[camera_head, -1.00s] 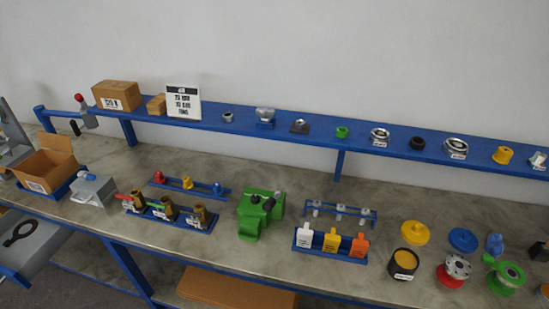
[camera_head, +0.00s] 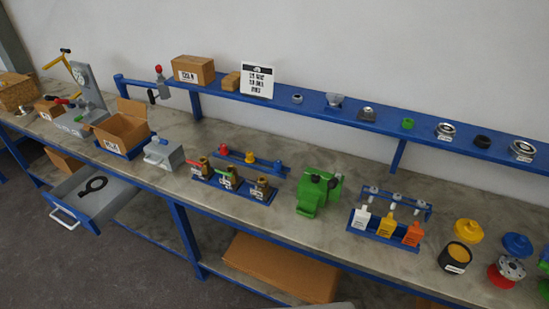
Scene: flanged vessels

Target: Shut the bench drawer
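The bench drawer (camera_head: 112,205) is grey with a light bar handle (camera_head: 65,218) on its front. It stands pulled out from under the left part of the workbench (camera_head: 330,237), over the floor. A black ring-shaped tool (camera_head: 90,187) lies inside it. Neither of my grippers shows in the head view.
On the bench stand an open cardboard box (camera_head: 122,128), a grey block (camera_head: 163,154), brass valves (camera_head: 228,178) and a green vise (camera_head: 318,192). A blue shelf (camera_head: 300,103) runs behind. A carton (camera_head: 280,267) lies below. The floor (camera_head: 75,270) before the drawer is clear.

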